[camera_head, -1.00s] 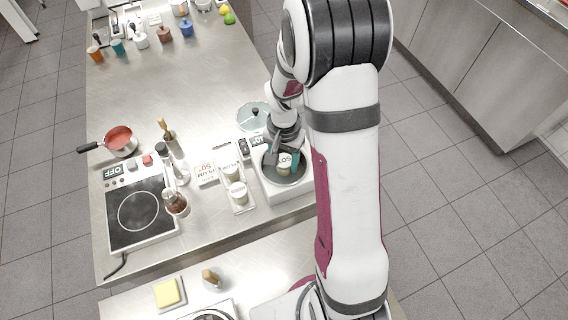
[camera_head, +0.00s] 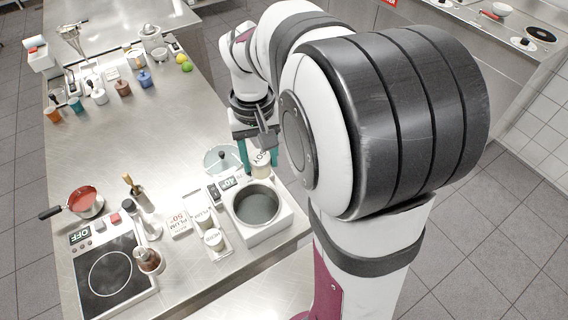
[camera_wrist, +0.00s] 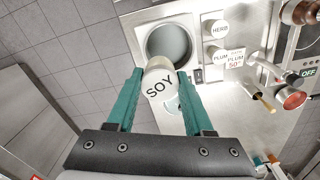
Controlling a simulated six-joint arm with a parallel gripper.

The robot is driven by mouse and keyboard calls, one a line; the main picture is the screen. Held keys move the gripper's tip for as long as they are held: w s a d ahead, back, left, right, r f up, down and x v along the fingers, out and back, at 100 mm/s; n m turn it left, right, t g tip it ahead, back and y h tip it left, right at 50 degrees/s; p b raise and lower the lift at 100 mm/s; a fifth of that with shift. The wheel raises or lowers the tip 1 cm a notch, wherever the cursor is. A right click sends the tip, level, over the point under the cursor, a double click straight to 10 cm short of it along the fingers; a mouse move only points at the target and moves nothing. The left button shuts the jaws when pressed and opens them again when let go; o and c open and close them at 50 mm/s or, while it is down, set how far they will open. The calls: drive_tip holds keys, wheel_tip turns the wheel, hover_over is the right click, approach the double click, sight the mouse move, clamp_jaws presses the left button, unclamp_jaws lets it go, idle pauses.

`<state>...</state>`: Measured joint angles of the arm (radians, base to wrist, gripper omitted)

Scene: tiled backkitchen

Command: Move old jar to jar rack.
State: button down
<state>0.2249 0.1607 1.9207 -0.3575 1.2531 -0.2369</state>
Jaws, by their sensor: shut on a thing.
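My gripper (camera_head: 257,150) is shut on a jar (camera_wrist: 159,82) marked SOY, with its teal fingers on either side of it. The jar also shows in the head view (camera_head: 263,163). It hangs above and behind the round basin of a white bath unit (camera_head: 268,236), clear of it. The jar rack (camera_head: 225,252), a narrow pale tray left of the bath, holds two light-lidded jars. The front jar (camera_wrist: 217,29) is marked HERB, the other (camera_wrist: 220,56) PLUM.
A card (camera_head: 180,222) reading PLUM 50° lies left of the rack. A glass lid (camera_head: 221,159) lies behind the bath. The middle of the counter is clear.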

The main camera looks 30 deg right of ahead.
drive_tip(key=w+a+r+n, duration=0.3)
drive_tip(key=w+a, duration=0.2)
drive_tip(key=a, duration=0.4)
drive_tip(key=w+a+f, duration=0.1)
drive_tip(key=w+f, duration=0.1)
drive_tip(key=f, duration=0.4)
drive_tip(key=w+a+f+m, duration=0.1)
drive_tip(key=w+a+f, duration=0.1)
drive_tip(key=f, duration=0.4)
drive_tip(key=w+a+f+m, duration=0.1)
drive_tip(key=w+a+f, duration=0.1)
drive_tip(key=w+f, duration=0.2)
wheel_tip(320, 180, down, 2)
drive_tip(key=shift+w+a+f, duration=0.1)
drive_tip(key=shift+f, duration=1.9)
drive_tip(key=shift+f, duration=0.2)
